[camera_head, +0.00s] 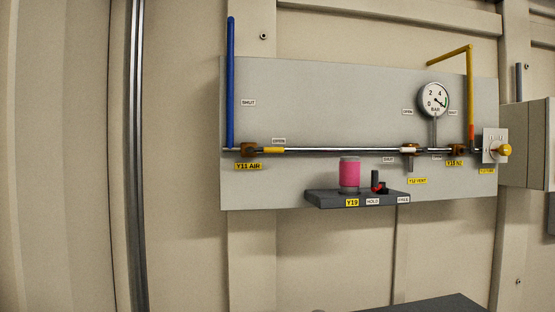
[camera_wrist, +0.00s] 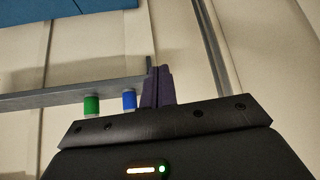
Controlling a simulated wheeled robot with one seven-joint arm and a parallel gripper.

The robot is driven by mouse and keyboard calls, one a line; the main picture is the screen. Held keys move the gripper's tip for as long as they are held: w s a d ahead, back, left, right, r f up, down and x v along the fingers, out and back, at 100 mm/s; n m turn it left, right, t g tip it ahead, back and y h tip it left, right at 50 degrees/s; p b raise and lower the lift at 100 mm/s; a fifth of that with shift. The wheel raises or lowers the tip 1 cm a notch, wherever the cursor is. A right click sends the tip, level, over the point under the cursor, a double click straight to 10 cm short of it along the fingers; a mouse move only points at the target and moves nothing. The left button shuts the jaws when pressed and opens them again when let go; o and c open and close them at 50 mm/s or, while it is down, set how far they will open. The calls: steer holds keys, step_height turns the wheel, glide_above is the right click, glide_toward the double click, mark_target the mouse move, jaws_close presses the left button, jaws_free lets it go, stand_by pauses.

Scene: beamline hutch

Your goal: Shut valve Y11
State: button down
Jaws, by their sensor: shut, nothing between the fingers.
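Valve Y11 (camera_head: 249,149) is a brass-coloured body on the horizontal pipe at the left of the grey panel, above a yellow "Y11 AIR" label (camera_head: 248,167). Its yellow handle (camera_head: 273,150) lies along the pipe, pointing right, just below the "OPEN" tag (camera_head: 279,141). The "SHUT" tag (camera_head: 248,102) is above the valve, beside the upright blue pipe (camera_head: 231,85). My gripper (camera_wrist: 159,72) shows only in the wrist view, its dark fingers together and empty. It is away from the valve, which that view does not show.
A dark ledge (camera_head: 325,199) juts out below, carrying a pink cylinder (camera_head: 349,174). The wrist view shows a shelf (camera_wrist: 50,98) with green and blue cylinders beneath.

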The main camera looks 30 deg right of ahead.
steer(key=w+d+r+m+t+h, duration=0.1)
steer(key=w+d+r+t, duration=0.1)
steer(key=w+r+t, duration=0.3)
steer(key=w+d+r, duration=0.2)
steer(key=r, duration=0.5)
steer(key=m+t+h+p, duration=0.15)
steer(key=t+h, duration=0.35)
steer(key=t, duration=0.6)
glide_toward(276, 152)
steer(key=p+x, duration=0.5)
steer(key=p, duration=0.3)
steer(key=shift+w+r, duration=0.25)
steer(key=shift+r, duration=0.1)
steer(key=shift+w+d+r+p, duration=0.2)
steer(key=shift+w+p, duration=0.2)
steer(key=shift+w, duration=0.2)
